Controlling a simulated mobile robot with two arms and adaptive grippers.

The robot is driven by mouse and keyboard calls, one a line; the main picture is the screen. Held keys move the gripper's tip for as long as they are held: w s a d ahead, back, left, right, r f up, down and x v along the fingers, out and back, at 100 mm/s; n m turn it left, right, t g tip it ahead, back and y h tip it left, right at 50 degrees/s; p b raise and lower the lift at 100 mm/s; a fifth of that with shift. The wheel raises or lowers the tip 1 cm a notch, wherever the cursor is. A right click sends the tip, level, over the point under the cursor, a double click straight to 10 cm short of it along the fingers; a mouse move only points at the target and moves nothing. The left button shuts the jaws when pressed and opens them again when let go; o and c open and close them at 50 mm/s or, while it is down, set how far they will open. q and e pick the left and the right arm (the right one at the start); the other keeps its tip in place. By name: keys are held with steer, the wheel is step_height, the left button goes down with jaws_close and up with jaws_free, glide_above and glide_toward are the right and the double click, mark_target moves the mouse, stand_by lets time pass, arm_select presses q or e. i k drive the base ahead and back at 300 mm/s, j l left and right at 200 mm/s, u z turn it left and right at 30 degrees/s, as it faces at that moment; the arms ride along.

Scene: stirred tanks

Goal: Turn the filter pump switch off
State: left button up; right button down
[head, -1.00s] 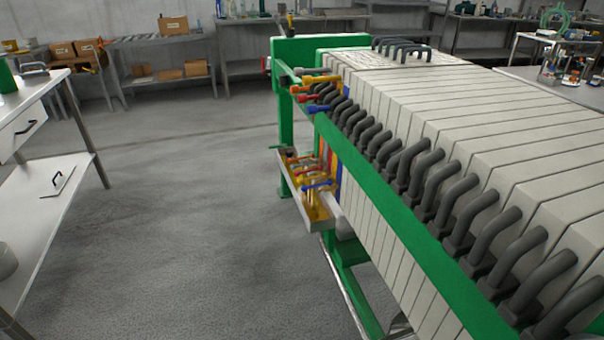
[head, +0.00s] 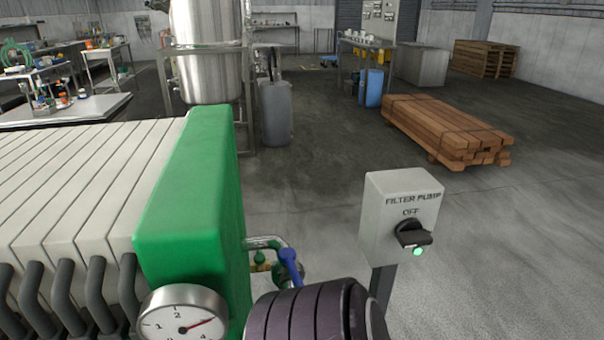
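The filter pump switch box (head: 378,210) is a light grey box on a dark post, right of centre in the head view. Its face reads "FILTER PUMP", with "OFF" above a black rotary knob (head: 413,236). The knob's handle lies about sideways, not pointing up at "OFF". A green lamp (head: 417,252) below the knob is lit. Neither of my grippers is in view.
The filter press's green end frame (head: 190,190) and pressure gauge (head: 183,320) stand left of the switch. A dark ribbed cylinder (head: 312,315) is at the bottom edge. Stacked timber (head: 445,130) lies behind. The floor right of the box is clear.

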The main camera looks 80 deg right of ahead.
mark_target(410, 233)
steer(key=z, duration=0.5)
steer(key=k+z, duration=0.1)
steer(key=z, duration=0.85)
steer(key=k+z, duration=0.1)
steer(key=z, duration=1.35)
steer(key=k, duration=0.05)
